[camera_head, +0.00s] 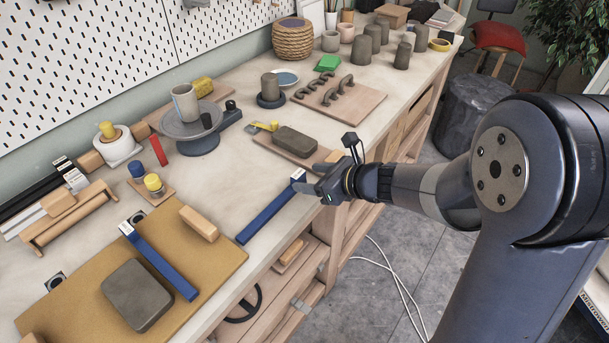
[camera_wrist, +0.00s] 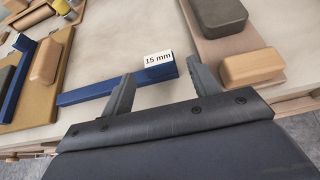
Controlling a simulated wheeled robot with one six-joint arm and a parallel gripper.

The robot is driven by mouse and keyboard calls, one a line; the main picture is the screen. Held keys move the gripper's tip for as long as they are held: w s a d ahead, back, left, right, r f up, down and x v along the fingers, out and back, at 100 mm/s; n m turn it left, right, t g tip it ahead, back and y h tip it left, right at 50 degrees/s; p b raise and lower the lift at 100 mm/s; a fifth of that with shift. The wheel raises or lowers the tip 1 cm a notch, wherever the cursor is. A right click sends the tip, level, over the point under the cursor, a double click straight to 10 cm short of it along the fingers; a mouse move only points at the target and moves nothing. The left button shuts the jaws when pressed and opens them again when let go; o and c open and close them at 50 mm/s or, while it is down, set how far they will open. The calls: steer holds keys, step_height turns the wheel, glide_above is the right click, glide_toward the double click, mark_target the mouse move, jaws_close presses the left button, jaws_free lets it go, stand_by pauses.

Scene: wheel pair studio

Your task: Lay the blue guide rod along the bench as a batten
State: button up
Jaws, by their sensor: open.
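One blue rod (camera_head: 268,213) lies flat along the front edge of the bench (camera_head: 222,190), with a white tag on its right end. In the wrist view this rod (camera_wrist: 90,93) has a tag reading "15 mm". A second blue rod (camera_head: 160,262) lies on the tan board (camera_head: 90,265), also with a white tag at its far end. My gripper (camera_head: 308,188) is open and empty at the tagged end of the front-edge rod. In the wrist view my left finger crosses in front of this rod; I cannot tell whether they touch.
A grey clay slab (camera_head: 137,295) and a wooden block (camera_head: 198,223) flank the rod on the tan board. Right of my gripper, another board holds a dark slab (camera_head: 295,141) and a wooden block (camera_wrist: 250,67). A turntable (camera_head: 196,121) stands behind.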

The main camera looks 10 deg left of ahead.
steer(key=v, duration=0.9)
steer(key=shift+p, duration=0.3)
